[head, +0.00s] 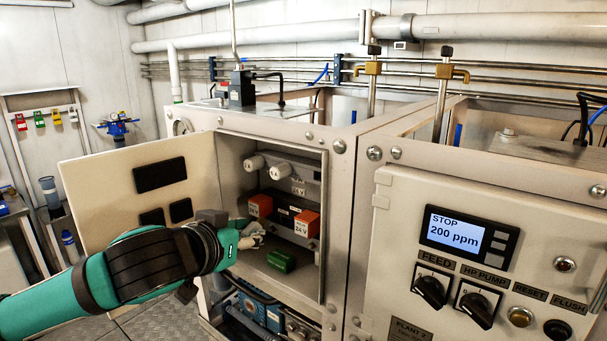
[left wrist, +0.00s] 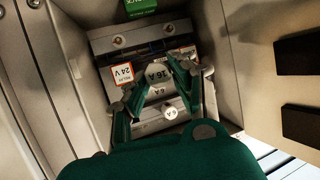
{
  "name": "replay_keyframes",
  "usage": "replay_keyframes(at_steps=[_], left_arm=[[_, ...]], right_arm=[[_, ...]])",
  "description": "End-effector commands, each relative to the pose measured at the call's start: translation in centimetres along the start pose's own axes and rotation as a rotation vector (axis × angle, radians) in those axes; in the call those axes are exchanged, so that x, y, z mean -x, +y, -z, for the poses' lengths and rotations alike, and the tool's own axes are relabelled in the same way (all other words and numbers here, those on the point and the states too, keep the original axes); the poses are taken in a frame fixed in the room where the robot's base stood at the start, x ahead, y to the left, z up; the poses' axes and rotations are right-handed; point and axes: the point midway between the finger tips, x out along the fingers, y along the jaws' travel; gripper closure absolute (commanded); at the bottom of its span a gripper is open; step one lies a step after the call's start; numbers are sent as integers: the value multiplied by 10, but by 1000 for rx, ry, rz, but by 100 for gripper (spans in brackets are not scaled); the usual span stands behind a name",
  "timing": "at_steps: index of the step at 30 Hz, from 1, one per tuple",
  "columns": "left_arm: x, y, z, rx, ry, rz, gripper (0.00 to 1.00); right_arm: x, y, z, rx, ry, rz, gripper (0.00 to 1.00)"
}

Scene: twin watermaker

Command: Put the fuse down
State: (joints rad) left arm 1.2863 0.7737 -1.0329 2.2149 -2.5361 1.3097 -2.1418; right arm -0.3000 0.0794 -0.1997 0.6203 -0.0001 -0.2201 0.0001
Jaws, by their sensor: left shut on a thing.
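My left gripper (head: 246,236) reaches into the open cabinet, low and left in front of the orange-labelled 24 V parts. In the head view the fuse is mostly hidden by the fingers. A green block (head: 282,260) lies on the cabinet floor (head: 262,276), just right of the gripper; its lettered face shows in the left wrist view (left wrist: 140,5). My right gripper is out of view.
The cabinet door (head: 100,185) stands open at left. Two white round fuse caps (head: 279,169) stick out above the 24 V parts (head: 303,223). The cabinet's right frame (head: 342,220) is close by. A control panel (head: 500,200) reads STOP, 200 ppm. Some cabinet floor near the front is bare.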

Motion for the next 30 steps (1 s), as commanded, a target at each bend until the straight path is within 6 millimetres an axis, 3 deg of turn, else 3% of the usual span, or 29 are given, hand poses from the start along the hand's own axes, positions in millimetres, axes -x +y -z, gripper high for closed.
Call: replay_keyframes(at_steps=[1,3,9,19,30], left_arm=[[3,-15,-22,18,-6,55,100],[9,-32,-46,48,-6,127,100],[31,-61,-90,107,-1,262,100],[37,-64,-100,115,2,278,100],[31,-40,-113,66,-7,143,100]], right_arm=[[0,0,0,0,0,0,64],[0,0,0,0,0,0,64],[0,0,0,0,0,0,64],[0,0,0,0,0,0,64],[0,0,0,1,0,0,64]])
